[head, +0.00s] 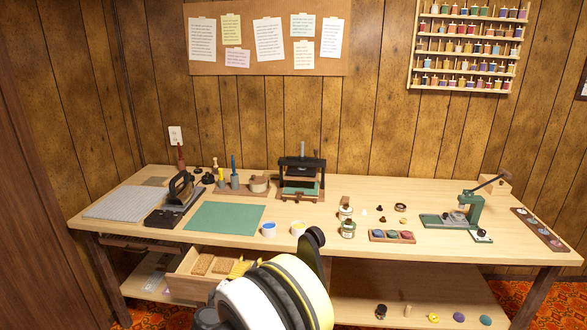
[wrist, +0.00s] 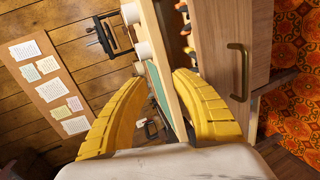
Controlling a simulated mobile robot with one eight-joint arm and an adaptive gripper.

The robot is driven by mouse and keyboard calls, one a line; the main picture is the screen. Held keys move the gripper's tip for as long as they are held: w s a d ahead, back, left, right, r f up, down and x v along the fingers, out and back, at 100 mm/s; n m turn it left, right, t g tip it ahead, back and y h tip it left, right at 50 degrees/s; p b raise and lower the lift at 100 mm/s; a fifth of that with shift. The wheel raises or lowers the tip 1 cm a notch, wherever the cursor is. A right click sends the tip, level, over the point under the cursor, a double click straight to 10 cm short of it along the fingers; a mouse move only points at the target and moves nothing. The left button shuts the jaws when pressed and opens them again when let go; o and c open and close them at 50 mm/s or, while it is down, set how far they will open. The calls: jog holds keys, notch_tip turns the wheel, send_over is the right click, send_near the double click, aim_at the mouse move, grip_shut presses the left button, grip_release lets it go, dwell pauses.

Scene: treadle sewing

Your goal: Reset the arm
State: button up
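My gripper (wrist: 158,82) shows in the wrist view as two yellow ridged fingers spread apart, with nothing held between them. Past the fingers are the workbench edge and an open drawer with a brass handle (wrist: 238,72). In the head view my arm rises in front of the bench, over the right side of the open drawer (head: 184,285). A yellow ridged part at the drawer looks like a gripper finger; the rest of the gripper is hidden behind my arm.
A lower shelf (head: 400,295) carries small items. A pinboard (head: 268,38) and spool rack (head: 467,45) hang behind.

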jog(key=s+d+r+m+g+h, duration=0.1)
jog(key=s+d+r+m+g, duration=0.2)
jog(key=d+r, duration=0.7)
jog(key=s+d+r+m+g, duration=0.3)
jog(key=d+r, duration=0.4)
jog(key=d, duration=0.7)
jog(key=s+d+m+y, duration=0.1)
jog(key=s+d+m, duration=0.2)
jog(key=s, duration=0.6)
jog(key=s+d+m+g+y, duration=0.1)
jog(key=s+d+m, duration=0.2)
jog(key=s, duration=0.6)
jog(key=s+d+r+m, duration=0.1)
jog(key=s+d+m, duration=0.2)
jog(key=s+d, duration=0.4)
jog(key=shift+s+m+y, duration=0.3)
jog(key=shift+s+y, duration=0.1)
jog(key=shift+s, duration=0.85)
